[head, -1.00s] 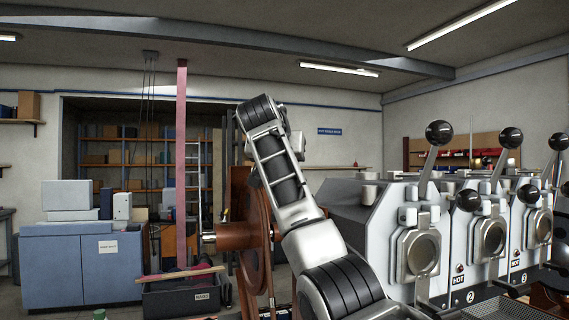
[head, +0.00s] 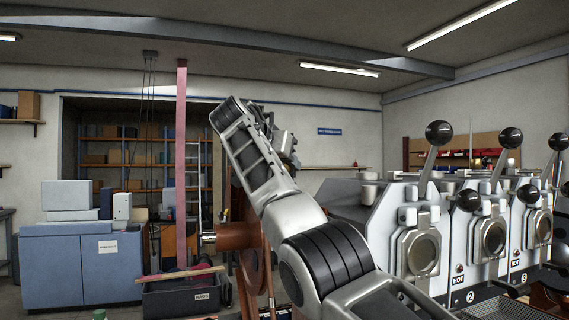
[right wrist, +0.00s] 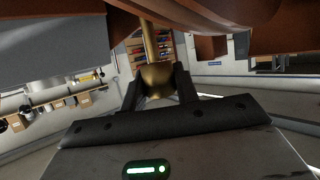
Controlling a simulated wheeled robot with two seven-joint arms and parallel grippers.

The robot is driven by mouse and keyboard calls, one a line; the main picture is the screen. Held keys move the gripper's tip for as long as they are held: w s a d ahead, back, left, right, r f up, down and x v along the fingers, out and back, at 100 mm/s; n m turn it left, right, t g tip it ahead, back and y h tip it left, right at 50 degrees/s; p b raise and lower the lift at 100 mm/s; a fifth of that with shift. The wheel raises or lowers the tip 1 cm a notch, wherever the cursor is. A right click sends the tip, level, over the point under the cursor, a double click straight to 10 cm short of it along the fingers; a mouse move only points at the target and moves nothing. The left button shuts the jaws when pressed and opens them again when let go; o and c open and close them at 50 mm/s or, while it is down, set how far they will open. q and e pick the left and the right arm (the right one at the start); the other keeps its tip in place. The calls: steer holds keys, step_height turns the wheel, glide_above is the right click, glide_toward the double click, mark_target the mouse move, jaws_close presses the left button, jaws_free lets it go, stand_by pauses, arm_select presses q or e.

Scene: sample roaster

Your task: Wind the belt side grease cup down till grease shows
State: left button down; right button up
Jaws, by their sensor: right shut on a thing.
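The grease cup (right wrist: 158,82) is a rounded brass piece on a brass stem under reddish-brown metalwork in the right wrist view. My right gripper (right wrist: 159,73) has its two dark fingers closed on either side of the cup. In the head view my right arm reaches up from the lower right in front of the brown wheel (head: 249,268), and the cup is hidden there. No grease can be made out on the cup. My left gripper is in neither view.
A red vertical belt (head: 181,150) runs down to a dark bin (head: 190,298) beside the brown shaft (head: 235,236). Grey roaster units with black-knobbed levers (head: 439,133) stand close on the right. A blue cabinet (head: 80,265) is at the left.

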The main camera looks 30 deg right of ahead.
steer(key=o, duration=1)
steer(key=shift+r, duration=0.1)
steer(key=shift+c, duration=0.2)
steer(key=b+v, duration=0.2)
steer(key=v, duration=1.4)
